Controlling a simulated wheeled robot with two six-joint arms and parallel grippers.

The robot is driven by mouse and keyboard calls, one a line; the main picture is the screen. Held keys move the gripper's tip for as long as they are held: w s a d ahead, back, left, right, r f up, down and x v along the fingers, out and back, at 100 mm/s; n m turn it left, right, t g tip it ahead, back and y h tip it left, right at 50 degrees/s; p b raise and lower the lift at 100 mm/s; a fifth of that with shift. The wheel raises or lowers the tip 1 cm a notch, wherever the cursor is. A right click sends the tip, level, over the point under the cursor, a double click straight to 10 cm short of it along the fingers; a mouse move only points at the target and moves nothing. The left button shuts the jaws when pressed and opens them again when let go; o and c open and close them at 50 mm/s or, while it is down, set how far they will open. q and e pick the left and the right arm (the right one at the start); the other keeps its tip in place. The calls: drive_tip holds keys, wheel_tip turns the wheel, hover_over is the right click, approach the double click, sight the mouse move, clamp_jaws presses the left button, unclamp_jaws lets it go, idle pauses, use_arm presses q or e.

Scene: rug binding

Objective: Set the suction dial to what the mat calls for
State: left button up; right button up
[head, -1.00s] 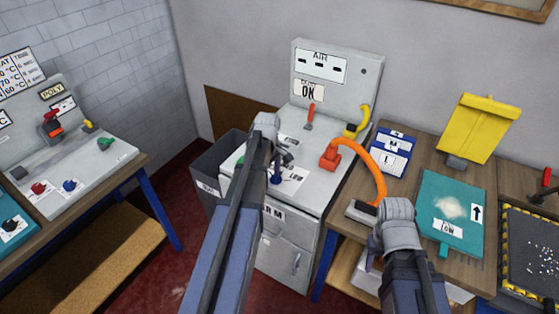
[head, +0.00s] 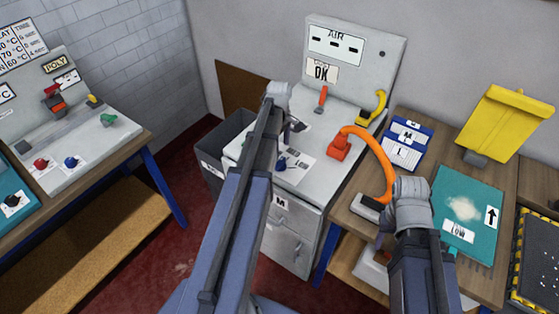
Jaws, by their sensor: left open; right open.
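The grey machine (head: 318,178) stands in the middle of the head view. A small blue knob (head: 281,164), possibly the suction dial, sits on a white label on its top; its marks are too small to read. My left gripper (head: 284,140) is open above and close beside this knob; the arm hides part of the label. I cannot tell whether they touch. The teal mat (head: 478,207) lies on the wooden bench at right, with a white LOW label (head: 458,231) and an arrow label. My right gripper (head: 393,222) is open at the mat's left, its fingers mostly hidden.
An orange hose (head: 382,158) arches from the machine to the bench beside my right gripper. A red lever (head: 321,99) and yellow handle (head: 375,106) stand on the machine. The AIR panel (head: 350,62) rises behind. A grey bin (head: 222,140) stands left of it.

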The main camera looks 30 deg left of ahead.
sight(280, 160)
use_arm(q)
wheel_tip(280, 160, down, 7)
drive_tip(key=b, duration=0.5)
drive_tip(key=shift+r+b, duration=0.2)
drive_tip(key=shift+b, duration=0.2)
drive_tip(key=c, duration=1.4)
drive_tip(key=shift+m, duration=0.3)
drive_tip(key=m, duration=0.5)
drive_tip(key=shift+m, duration=0.3)
drive_tip(key=m, duration=0.5)
drive_tip(key=shift+w+d+m, duration=0.15)
drive_tip(key=shift+m, duration=0.45)
